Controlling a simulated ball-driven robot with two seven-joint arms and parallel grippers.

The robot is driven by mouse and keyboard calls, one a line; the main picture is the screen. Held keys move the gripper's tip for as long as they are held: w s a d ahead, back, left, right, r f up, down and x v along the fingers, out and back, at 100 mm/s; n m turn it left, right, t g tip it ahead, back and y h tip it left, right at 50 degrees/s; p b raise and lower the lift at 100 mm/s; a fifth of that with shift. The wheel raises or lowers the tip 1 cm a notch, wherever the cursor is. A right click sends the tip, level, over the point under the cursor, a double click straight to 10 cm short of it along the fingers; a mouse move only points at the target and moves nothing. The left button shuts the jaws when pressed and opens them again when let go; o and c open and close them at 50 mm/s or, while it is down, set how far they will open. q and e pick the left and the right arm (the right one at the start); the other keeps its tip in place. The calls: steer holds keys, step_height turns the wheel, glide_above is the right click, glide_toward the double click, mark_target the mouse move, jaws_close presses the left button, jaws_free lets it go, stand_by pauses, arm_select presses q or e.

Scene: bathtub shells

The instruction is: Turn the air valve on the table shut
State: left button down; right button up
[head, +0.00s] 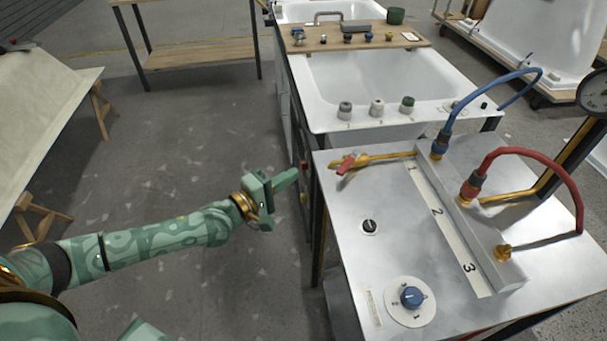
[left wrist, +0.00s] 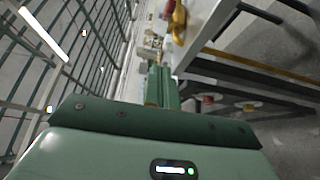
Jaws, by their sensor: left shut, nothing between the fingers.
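The air valve with a red handle (head: 347,162) sits on a yellow pipe (head: 385,158) at the far left corner of the metal table (head: 385,200). The handle lies at an angle to the pipe; its exact setting is too small to tell. The valve also shows at the top of the left wrist view (left wrist: 178,20). My left gripper (head: 293,176) is shut and empty, just left of the table edge and apart from the valve. Its fingers (left wrist: 158,82) also show in the left wrist view. My right gripper is not in view.
The table bears a blue dial (head: 411,297), a black knob (head: 370,226) and a numbered manifold with a blue hose (head: 500,82) and a red hose (head: 545,160). A white bathtub (head: 385,85) stands behind. Grey floor (head: 170,130) is open left of the table.

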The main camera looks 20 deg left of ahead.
mark_target(349, 162)
arm_select(q)
steer(key=b+x, duration=0.2)
steer(key=x, duration=0.7)
steer(key=shift+f, duration=0.1)
steer(key=d, duration=0.1)
steer(key=d+p, duration=0.1)
steer(key=s+d+p, duration=0.1)
steer(key=shift+s+d+r, duration=0.1)
steer(key=shift+r, duration=0.15)
steer(key=shift+d, duration=0.2)
steer(key=shift+f, duration=0.2)
